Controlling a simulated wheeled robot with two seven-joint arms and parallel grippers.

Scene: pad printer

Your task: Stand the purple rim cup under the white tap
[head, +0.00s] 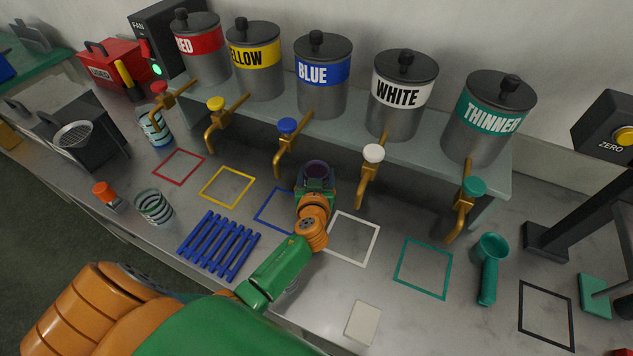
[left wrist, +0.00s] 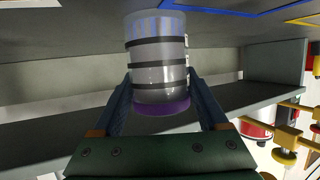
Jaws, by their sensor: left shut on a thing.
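The purple rim cup (head: 317,170) is a clear cup with dark bands and a purple rim. My left gripper (head: 316,186) is shut on its sides. In the left wrist view, which is upside down, the cup (left wrist: 158,65) sits between both fingers, upright with its rim up. I cannot tell whether its base touches the counter. It is between the blue tap (head: 285,145) and the white tap (head: 370,172), behind and left of the white square outline (head: 373,240). My right gripper is not in view.
The shelf (head: 350,121) carries several paint tanks, their taps hanging in front. A blue slatted rack (head: 218,246), a banded cup (head: 153,206), another banded cup (head: 154,128) and a teal scoop (head: 489,265) stand around. The white and teal squares (head: 424,268) are empty.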

